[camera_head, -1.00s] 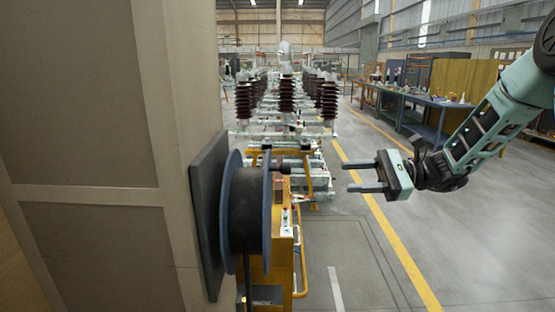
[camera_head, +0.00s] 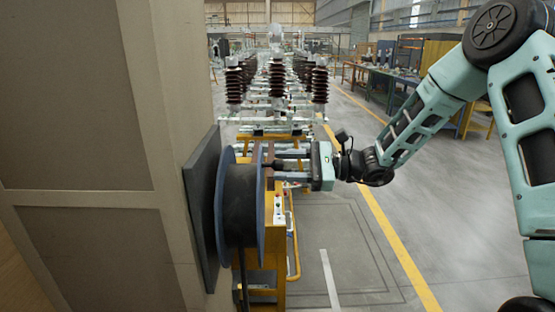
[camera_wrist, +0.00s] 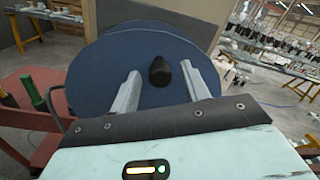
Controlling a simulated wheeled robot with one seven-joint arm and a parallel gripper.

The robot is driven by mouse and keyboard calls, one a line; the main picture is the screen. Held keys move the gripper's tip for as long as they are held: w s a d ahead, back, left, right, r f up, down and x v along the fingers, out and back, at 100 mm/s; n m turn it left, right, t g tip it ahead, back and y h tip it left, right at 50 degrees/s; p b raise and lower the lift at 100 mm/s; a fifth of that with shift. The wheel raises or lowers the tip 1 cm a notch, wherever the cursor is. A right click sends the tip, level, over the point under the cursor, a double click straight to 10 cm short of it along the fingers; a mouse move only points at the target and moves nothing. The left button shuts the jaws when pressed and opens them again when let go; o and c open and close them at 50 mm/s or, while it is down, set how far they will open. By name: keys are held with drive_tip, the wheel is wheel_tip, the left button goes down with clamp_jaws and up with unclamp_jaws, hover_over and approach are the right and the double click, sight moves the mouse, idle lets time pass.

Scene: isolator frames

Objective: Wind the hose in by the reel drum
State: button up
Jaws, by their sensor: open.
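The reel drum (camera_head: 240,205) stands upright on a dark plate on the beige wall at left, with blue flanges and a dark core. In the wrist view its blue face (camera_wrist: 105,65) fills the middle. A black knob (camera_wrist: 160,72) sticks out from that face. My gripper (camera_head: 278,164) comes from the right, level with the upper part of the drum. It is open, and in the wrist view its fingers (camera_wrist: 161,78) lie on either side of the knob, with gaps showing. A black hose end (camera_head: 243,282) hangs below the drum.
The dark mounting plate (camera_head: 202,200) and beige wall (camera_head: 90,100) bound the left side. A yellow cart (camera_head: 268,270) stands just behind the drum. Insulator stacks (camera_head: 277,82) stand farther back. The floor (camera_head: 350,260) at right is clear.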

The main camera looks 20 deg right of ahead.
drive_tip(key=shift+x, duration=1.1)
clamp_jaws()
drive_tip(key=shift+w+p, duration=0.15)
drive_tip(key=shift+p, duration=0.2)
